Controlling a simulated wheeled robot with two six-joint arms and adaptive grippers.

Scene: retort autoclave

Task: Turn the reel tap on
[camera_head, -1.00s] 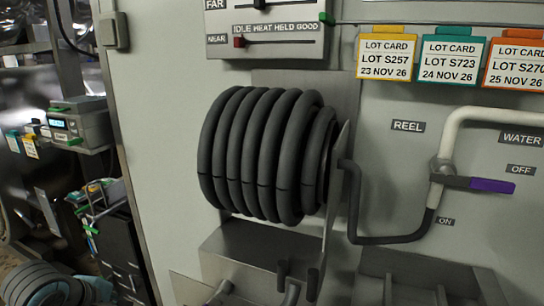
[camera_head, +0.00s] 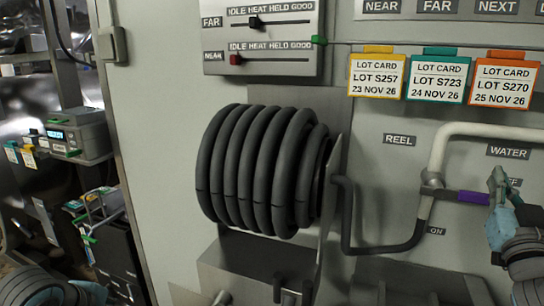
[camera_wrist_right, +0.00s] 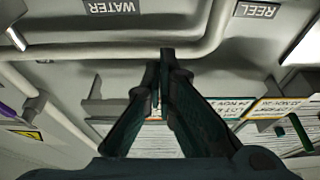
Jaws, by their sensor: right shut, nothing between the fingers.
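The reel tap is on the pipe at the right of the head view. Its lever has a purple grip (camera_head: 472,197) and lies nearly level, pointing right toward the partly covered OFF label; the ON label (camera_head: 436,231) is below. My right gripper (camera_head: 497,180) is at the lever's right end, its fingers upright, shut and empty. It overlaps the lever's end in the picture; I cannot tell whether they touch. In the right wrist view the closed fingers (camera_wrist_right: 166,62) point at the pipe (camera_wrist_right: 120,50), and a purple bit shows at the left edge.
Lot cards (camera_head: 440,75) hang above. A slider box (camera_head: 263,38) is at top. Open wall surrounds the REEL label (camera_head: 400,140).

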